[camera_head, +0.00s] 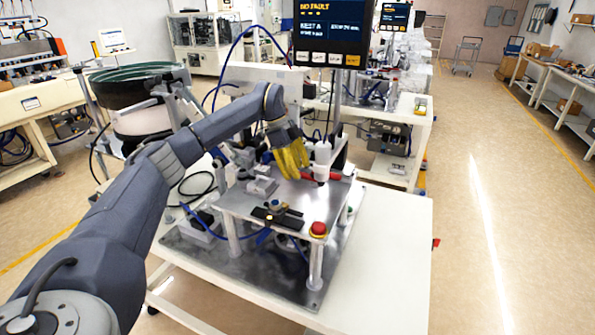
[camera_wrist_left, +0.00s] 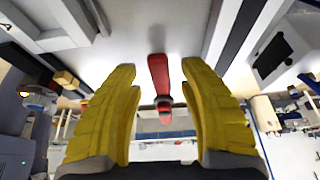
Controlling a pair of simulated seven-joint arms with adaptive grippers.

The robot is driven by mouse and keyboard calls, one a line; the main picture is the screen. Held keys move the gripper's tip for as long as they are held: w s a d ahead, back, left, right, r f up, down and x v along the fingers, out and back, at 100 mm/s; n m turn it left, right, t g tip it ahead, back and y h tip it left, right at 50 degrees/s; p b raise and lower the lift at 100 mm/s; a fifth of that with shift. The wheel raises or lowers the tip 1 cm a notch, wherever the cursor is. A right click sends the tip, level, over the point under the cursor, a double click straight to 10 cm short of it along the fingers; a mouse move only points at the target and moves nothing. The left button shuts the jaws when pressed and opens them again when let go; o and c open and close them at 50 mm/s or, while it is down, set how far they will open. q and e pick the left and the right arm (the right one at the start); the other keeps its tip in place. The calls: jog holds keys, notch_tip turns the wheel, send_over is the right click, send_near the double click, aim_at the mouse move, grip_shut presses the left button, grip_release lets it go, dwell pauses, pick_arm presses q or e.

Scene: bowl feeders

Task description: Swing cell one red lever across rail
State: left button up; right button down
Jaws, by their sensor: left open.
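The red lever (camera_head: 335,177) is on the raised metal plate of the cell, beside a white cylinder that partly hides it in the head view. In the left wrist view the red lever (camera_wrist_left: 159,72) lies lengthwise between the yellow fingers, with a gap on both sides. My left gripper (camera_head: 290,162) is open, its yellow fingers just left of the lever; they also frame the left wrist view (camera_wrist_left: 159,66). Whether a finger touches the lever cannot be told. I cannot clearly make out the rail. My right gripper is not in view.
A red stop button (camera_head: 318,229) stands at the plate's front corner. A dark part (camera_head: 277,216) sits on the plate's front. A monitor (camera_head: 333,25) hangs behind, and a bowl feeder (camera_head: 137,86) stands left. The white table's right side (camera_head: 395,240) is clear.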

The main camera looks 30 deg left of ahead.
pick_arm(q)
jog(key=shift+o, duration=0.2)
jog(key=shift+d+f, duration=0.1)
jog(key=shift+f, duration=0.05)
grip_shut()
dwell(0.3)
